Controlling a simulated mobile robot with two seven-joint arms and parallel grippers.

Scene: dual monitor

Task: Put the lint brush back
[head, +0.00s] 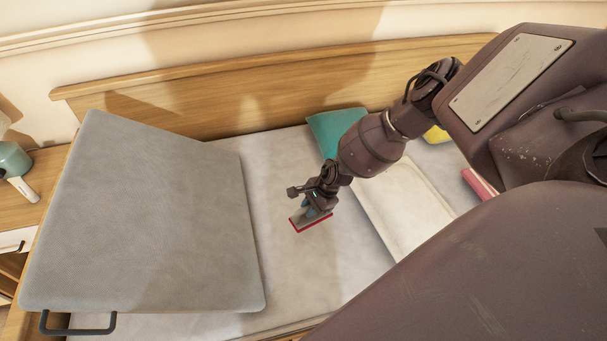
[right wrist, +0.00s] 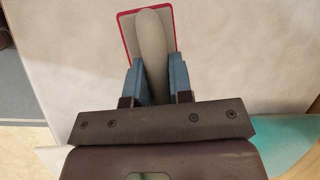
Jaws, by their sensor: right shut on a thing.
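The lint brush (head: 311,220) has a grey body and a red rim. My right gripper (head: 319,202) is shut on its handle and holds it over the pale bed surface (head: 275,165). In the right wrist view the brush's grey handle (right wrist: 151,45) sits between the two blue fingers of my right gripper (right wrist: 158,75), with the red-rimmed head pointing away. I cannot tell whether the brush touches the surface below. My left gripper is not in view.
A large grey panel (head: 145,215) with a dark handle (head: 78,328) covers the left. A teal cushion (head: 330,128) and a cream flat item (head: 405,205) lie near my right arm. A nightstand (head: 45,175) with a teal-and-white object (head: 15,165) stands at far left. A wooden headboard (head: 250,90) runs behind.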

